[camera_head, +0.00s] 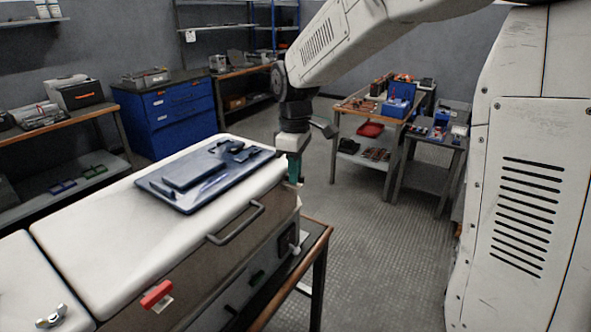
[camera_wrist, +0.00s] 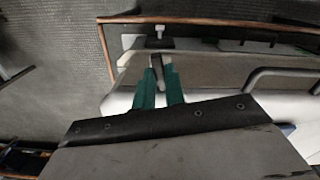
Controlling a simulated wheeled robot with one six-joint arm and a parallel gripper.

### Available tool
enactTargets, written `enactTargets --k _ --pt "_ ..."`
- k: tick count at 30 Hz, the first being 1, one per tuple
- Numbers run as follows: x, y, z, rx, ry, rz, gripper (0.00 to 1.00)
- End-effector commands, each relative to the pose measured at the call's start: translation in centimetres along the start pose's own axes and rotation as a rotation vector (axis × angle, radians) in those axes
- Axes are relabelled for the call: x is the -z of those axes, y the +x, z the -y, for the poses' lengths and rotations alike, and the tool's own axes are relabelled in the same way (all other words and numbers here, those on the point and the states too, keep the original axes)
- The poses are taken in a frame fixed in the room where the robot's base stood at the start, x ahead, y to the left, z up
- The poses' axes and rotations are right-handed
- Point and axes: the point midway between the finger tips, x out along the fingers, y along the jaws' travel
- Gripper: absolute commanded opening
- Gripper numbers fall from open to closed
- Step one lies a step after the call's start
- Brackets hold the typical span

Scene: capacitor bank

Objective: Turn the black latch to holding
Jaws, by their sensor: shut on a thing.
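The black latch (camera_wrist: 157,70) shows in the wrist view as a short dark bar on the pale edge of the cabinet. My gripper (camera_wrist: 159,82) has its two teal fingers on either side of this bar, shut on it. In the head view my gripper (camera_head: 294,178) points down at the far right corner of the white-topped cabinet (camera_head: 110,210). The latch is hidden there behind the fingers and the corner, so its exact angle is hard to tell.
A blue tray (camera_head: 205,198) with dark tools lies on the cabinet top. A grey bar handle (camera_head: 236,224) and a red latch (camera_head: 156,295) stick out from the cabinet front. The grey floor (camera_head: 385,240) to the right is open. A pale knob (camera_wrist: 159,31) stands beyond the latch.

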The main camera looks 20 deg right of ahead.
Motion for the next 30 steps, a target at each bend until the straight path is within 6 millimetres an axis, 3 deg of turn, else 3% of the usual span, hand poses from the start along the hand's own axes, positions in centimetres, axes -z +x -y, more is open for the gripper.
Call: enactTargets --k 12,29,30 --pt "0.17 -0.25 -0.17 -0.006 0.202 -0.007 0.0" --pt "0.2 -0.3 -0.21 -0.007 0.235 -0.009 0.0" --pt "0.2 -0.31 -0.22 -0.007 0.235 -0.009 0.15"
